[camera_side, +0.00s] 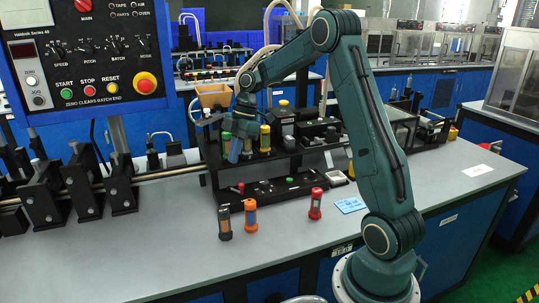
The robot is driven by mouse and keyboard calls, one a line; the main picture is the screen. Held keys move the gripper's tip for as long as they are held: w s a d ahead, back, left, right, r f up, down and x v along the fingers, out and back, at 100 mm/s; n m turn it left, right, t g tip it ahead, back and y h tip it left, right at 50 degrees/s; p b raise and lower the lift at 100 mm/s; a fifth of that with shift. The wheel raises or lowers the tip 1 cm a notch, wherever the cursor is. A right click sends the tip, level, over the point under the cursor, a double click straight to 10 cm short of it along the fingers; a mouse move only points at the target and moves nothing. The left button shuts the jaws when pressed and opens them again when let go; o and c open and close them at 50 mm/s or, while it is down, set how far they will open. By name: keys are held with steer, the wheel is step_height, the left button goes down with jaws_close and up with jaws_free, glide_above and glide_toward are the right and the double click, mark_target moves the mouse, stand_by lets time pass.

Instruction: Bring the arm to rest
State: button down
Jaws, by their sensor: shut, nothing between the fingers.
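My arm reaches up from its base at the right front of the bench and bends over to the left. My gripper (236,150) hangs pointing down, in front of the black rack at the middle of the bench. Its fingers look shut, with nothing seen between them. The gripper hides part of the rack behind it. Whether it touches the rack cannot be told from this view.
A control panel (85,50) stands at the upper left above black roller blocks (85,185). Upright handheld tools stand at the front: a dark one (225,222), an orange one (250,216) and a red one (315,204). A blue card (350,204) lies nearby. The front left bench (130,262) is clear.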

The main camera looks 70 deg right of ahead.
steer(key=shift+r, duration=0.1)
stand_by(0.3)
steer(key=s+a+r+m+t+h, duration=0.2)
steer(key=s+a+r+m, duration=0.4)
steer(key=s+a+r, duration=0.55)
steer(key=s+a+m+t, duration=0.1)
steer(key=s+a+m, duration=0.2)
steer(key=s, duration=0.3)
steer(key=s+a+f+m+t+h, duration=0.1)
steer(key=s+a+m, duration=0.2)
steer(key=s, duration=0.4)
steer(key=shift+a+f+m+h, duration=0.25)
steer(key=shift+m+h, duration=0.05)
steer(key=shift+m, duration=0.3)
